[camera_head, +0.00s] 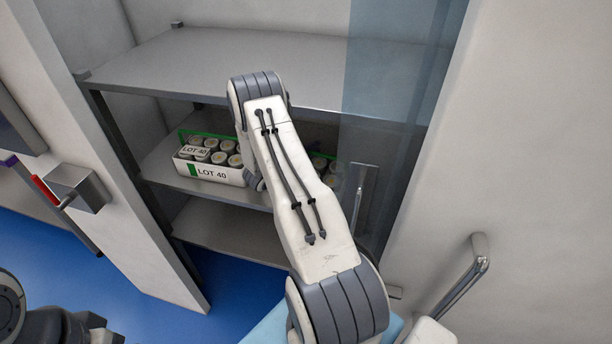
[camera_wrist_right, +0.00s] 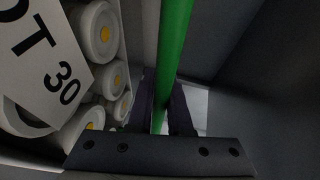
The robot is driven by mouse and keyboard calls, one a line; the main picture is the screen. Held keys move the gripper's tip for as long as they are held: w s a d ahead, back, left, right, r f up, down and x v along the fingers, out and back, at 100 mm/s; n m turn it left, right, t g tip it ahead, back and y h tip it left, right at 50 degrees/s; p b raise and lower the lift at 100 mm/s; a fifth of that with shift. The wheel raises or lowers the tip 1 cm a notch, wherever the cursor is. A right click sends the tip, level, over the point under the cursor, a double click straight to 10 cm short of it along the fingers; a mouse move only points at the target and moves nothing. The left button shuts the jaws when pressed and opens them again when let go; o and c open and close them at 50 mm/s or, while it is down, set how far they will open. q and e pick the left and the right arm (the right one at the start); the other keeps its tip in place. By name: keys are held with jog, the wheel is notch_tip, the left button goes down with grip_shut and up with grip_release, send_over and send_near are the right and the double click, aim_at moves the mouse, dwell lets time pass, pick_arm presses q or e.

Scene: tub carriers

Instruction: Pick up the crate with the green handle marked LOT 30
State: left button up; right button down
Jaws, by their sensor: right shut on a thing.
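In the right wrist view, the LOT 30 crate (camera_wrist_right: 50,85) shows its white label at the left, with several white tubs with yellow centres beside it. Its green handle (camera_wrist_right: 172,50) runs between the fingers of my right gripper (camera_wrist_right: 163,103), which is shut on it. In the head view, part of a crate with green on it and tubs (camera_head: 322,166) shows behind my right arm on the middle shelf; its label is hidden. My right gripper is hidden there behind the arm. Dark parts of my left arm show at the bottom left, its fingers unclear.
A white LOT 40 crate (camera_head: 215,173) with a green handle and several tubs stands left on the same shelf. The upper shelf (camera_head: 235,65) lies above and a lower shelf (camera_head: 228,225) below, bare where seen. A bluish glass panel (camera_head: 395,80) bounds the right side.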

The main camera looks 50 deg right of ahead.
jog(key=shift+f, duration=0.1)
jog(key=shift+r, duration=0.25)
jog(key=shift+r, duration=0.1)
